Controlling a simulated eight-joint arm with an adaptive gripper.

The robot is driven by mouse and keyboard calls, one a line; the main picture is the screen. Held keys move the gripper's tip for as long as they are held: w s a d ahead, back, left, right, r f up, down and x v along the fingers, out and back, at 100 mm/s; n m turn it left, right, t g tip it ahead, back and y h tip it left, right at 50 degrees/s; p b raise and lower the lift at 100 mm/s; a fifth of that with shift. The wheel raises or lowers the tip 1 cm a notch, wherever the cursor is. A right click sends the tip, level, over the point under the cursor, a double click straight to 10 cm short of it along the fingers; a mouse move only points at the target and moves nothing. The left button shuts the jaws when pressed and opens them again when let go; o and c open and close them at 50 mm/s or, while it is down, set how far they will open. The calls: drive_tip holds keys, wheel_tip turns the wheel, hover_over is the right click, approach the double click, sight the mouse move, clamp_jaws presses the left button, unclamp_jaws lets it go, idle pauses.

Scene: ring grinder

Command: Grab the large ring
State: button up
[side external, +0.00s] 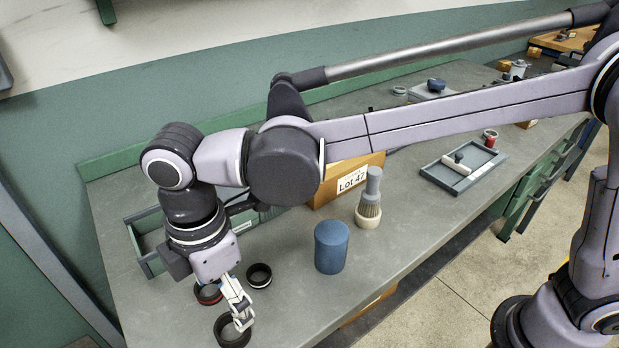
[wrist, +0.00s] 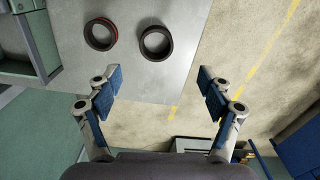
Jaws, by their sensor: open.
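The largest-looking ring (side external: 231,344) is dark and lies flat near the front left of the bench in the side view. A dark ring without red, probably the same one, shows in the wrist view (wrist: 157,59). A dark ring with a red band (side external: 209,300) lies behind it and shows to its left in the wrist view (wrist: 100,48). A third dark ring with a pale band (side external: 259,286) lies to the right. My gripper (side external: 242,318) is open and empty, its fingers overlapping the large ring in the side view. In the wrist view, the fingers (wrist: 159,82) are apart, with both rings beyond them.
A blue cylinder (side external: 331,247) and a brush (side external: 370,200) stand right of the rings. A cardboard box (side external: 345,180) and a green-grey tray (side external: 147,262) are behind. The bench edge (wrist: 196,60) is close to the dark ring, with floor beyond.

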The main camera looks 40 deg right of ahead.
hover_over(234, 335)
drive_tip(key=f, duration=0.4)
drive_tip(key=shift+s+d+f, duration=0.1)
drive_tip(key=shift+s+f, duration=0.15)
drive_tip(key=shift+f, duration=0.15)
drive_tip(key=shift+w+f, duration=0.15)
drive_tip(key=shift+f, duration=1.15)
drive_tip(key=shift+w+f, duration=0.1)
drive_tip(key=shift+f, duration=1.2)
drive_tip(key=shift+c, duration=0.3)
drive_tip(key=c, duration=1.3)
